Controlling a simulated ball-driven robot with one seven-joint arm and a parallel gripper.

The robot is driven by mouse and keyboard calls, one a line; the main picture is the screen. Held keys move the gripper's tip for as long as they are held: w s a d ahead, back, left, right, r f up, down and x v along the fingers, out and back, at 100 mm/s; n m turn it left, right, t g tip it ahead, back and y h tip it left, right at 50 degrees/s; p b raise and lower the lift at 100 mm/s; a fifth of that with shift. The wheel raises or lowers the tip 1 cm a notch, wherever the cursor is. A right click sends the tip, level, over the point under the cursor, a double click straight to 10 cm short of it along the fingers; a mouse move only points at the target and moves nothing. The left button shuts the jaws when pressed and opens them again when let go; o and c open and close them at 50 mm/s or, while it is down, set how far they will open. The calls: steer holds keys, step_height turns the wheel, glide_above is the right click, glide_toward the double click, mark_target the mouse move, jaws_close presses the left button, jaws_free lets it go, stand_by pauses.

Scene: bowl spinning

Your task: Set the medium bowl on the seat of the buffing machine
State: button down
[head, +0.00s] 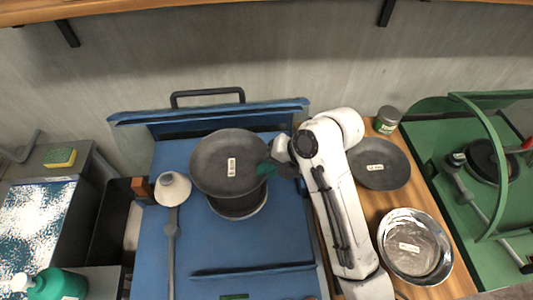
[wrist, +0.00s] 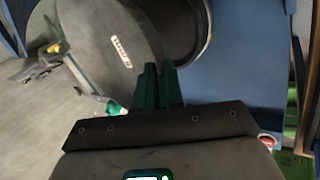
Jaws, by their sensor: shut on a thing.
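A dark grey bowl (head: 228,158) with a small white label hangs over the blue machine. My gripper (head: 268,167) is shut on its right rim. In the wrist view, the green fingers (wrist: 160,88) meet the bowl's edge (wrist: 100,45). The round seat (head: 238,212) of the blue buffing machine (head: 275,240) shows partly below the bowl, toward the front; the bowl hides the rest. It also shows in the wrist view (wrist: 203,30). The bowl appears above the seat and set back from its centre; I cannot tell whether they touch. The label is too small to read.
A white cone (head: 172,188) on a grey arm stands left of the bowl. Another dark bowl (head: 380,165), a silver bowl (head: 414,246) and a jar (head: 387,120) stand on the wooden top at right. A green machine (head: 450,215) stands farther right.

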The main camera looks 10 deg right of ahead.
steer(key=shift+f+b, duration=3.25)
steer(key=shift+f, duration=1.35)
steer(key=c, duration=1.2)
jaws_free()
steer(key=shift+d, duration=0.1)
steer(key=v, duration=1)
steer(key=shift+s+d+r, duration=0.1)
steer(key=shift+d+r, duration=0.1)
steer(key=shift+r, duration=0.1)
